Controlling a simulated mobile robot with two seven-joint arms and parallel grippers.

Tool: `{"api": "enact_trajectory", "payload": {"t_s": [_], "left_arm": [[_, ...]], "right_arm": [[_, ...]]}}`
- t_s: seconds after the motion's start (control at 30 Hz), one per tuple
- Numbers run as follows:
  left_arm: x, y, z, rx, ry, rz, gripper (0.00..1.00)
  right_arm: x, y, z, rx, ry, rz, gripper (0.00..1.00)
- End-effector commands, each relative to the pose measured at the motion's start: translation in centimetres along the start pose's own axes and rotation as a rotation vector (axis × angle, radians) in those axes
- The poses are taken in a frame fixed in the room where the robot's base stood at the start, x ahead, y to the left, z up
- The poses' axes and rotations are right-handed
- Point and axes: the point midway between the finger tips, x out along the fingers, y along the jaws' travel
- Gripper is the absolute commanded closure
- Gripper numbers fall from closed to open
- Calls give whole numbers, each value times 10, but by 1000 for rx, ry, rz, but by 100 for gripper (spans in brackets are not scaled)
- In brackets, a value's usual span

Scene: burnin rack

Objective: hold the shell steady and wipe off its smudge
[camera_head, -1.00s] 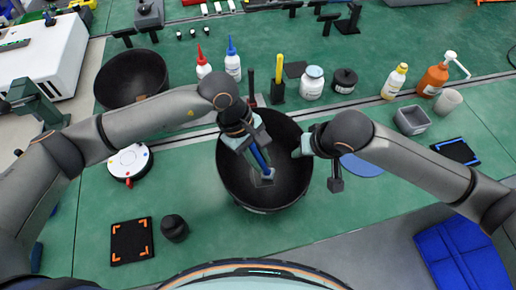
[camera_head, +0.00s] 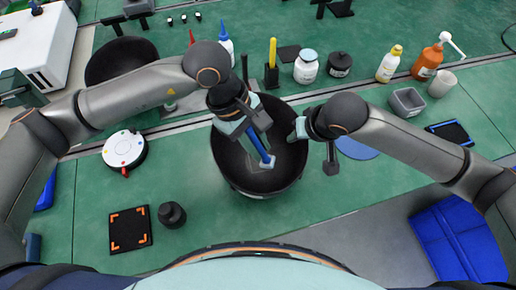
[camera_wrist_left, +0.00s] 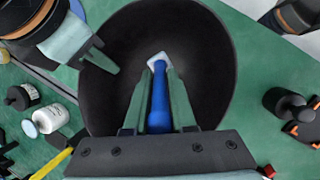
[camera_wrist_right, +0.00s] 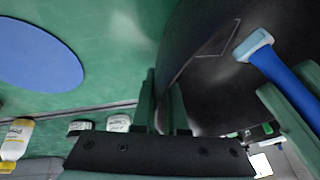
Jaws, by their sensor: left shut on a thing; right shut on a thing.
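The shell, a large black bowl (camera_head: 285,168), stands on the green bench, opening upward. My left gripper (camera_head: 253,138) is shut on a blue-handled wiper (camera_head: 262,152) and reaches inside the shell. The wiper's pale head (camera_wrist_left: 159,60) is at the shell's inner surface; firm contact cannot be told. My right gripper (camera_head: 298,130) is shut on the shell's right rim; its fingers straddle the wall in the right wrist view (camera_wrist_right: 163,100). A faint square outline (camera_wrist_right: 215,40) shows on the shell's inside near the wiper head. I cannot make out a clear smudge.
A second black bowl (camera_head: 118,58) stands back left. A white round device (camera_head: 124,150), an orange-marked black mat (camera_head: 130,230) and a black knob-like piece (camera_head: 172,214) lie left. Bottles, a grey bin (camera_head: 407,101) and a blue disc (camera_head: 356,147) are right and behind.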

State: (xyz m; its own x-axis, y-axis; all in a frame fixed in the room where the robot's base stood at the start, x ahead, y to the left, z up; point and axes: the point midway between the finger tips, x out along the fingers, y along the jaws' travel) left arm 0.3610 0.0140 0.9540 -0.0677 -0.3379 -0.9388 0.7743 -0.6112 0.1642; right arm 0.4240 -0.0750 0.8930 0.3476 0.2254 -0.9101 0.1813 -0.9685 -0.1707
Motion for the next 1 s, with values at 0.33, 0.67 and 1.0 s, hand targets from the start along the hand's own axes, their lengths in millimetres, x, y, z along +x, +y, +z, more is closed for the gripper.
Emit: {"api": "enact_trajectory", "payload": {"t_s": [0.33,0.67,1.0], "left_arm": [[-20,4,7,2,0,2,100],[-20,4,7,1,0,2,100],[-20,4,7,1,0,1,100]], "right_arm": [[2,1,2,-1,-5,4,100],[1,1,2,-1,-5,4,100],[1,1,1,0,-3,2,63]]}}
